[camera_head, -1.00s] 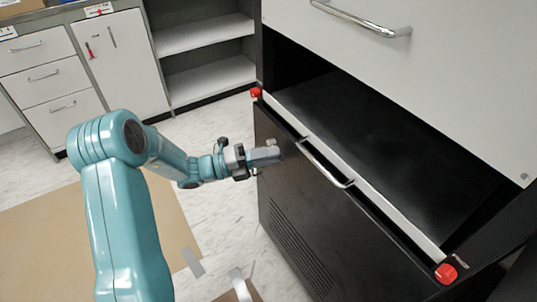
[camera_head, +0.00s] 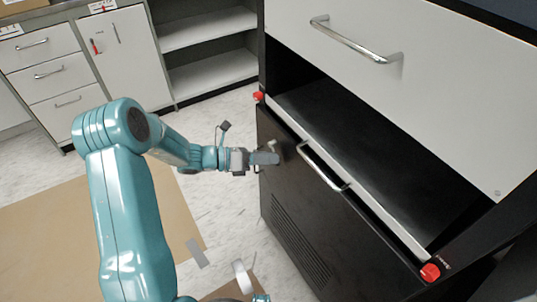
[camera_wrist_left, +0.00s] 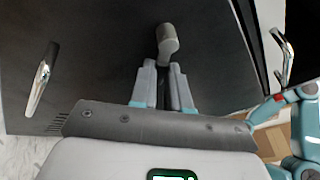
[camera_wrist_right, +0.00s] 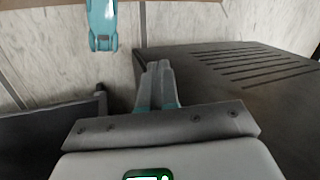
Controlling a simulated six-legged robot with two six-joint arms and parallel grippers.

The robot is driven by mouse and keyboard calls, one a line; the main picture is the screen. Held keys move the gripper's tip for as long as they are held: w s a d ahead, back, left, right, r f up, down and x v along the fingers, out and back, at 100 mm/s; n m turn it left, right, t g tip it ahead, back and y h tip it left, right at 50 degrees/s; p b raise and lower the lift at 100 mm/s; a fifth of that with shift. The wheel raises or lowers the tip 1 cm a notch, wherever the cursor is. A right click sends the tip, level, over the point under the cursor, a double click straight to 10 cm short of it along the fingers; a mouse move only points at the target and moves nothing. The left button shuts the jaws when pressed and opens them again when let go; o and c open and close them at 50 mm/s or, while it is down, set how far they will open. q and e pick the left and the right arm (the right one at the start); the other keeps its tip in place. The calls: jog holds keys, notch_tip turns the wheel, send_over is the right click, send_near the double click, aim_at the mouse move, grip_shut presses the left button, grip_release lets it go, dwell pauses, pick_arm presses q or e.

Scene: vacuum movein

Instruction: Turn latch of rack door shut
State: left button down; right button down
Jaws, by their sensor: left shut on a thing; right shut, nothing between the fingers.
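The rack door (camera_head: 300,215) is a black panel with vent slots and a chrome bar handle (camera_head: 322,166). The latch (camera_wrist_left: 167,42) is a short grey metal knob on the door's dark face. My left gripper (camera_head: 276,157) is at the door's upper left part, left of the handle. In the left wrist view my left gripper (camera_wrist_left: 165,68) has its fingers on either side of the latch's lower end, shut on it. My right gripper (camera_wrist_right: 159,66) is shut and empty in the right wrist view, low beside a dark slotted panel.
Red knobs (camera_head: 258,97) (camera_head: 430,272) sit at both ends of the rack's opening. A white drawer front (camera_head: 410,70) hangs above. White cabinets (camera_head: 50,75) and open shelves (camera_head: 210,65) stand behind. Flat cardboard (camera_head: 90,230) lies on the floor.

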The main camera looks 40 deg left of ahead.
pick_arm(q)
jog(key=m+y+b, duration=0.1)
jog(key=a+m+y+b, duration=0.1)
jog(key=m, duration=0.1)
jog(key=a+m+y+b, duration=0.1)
jog(key=m, duration=0.1)
jog(key=shift+w+f, duration=0.15)
jog(key=shift+w, duration=0.25)
jog(key=shift+y, duration=0.3)
dwell(0.3)
jog(key=c, duration=1.4)
grip_release()
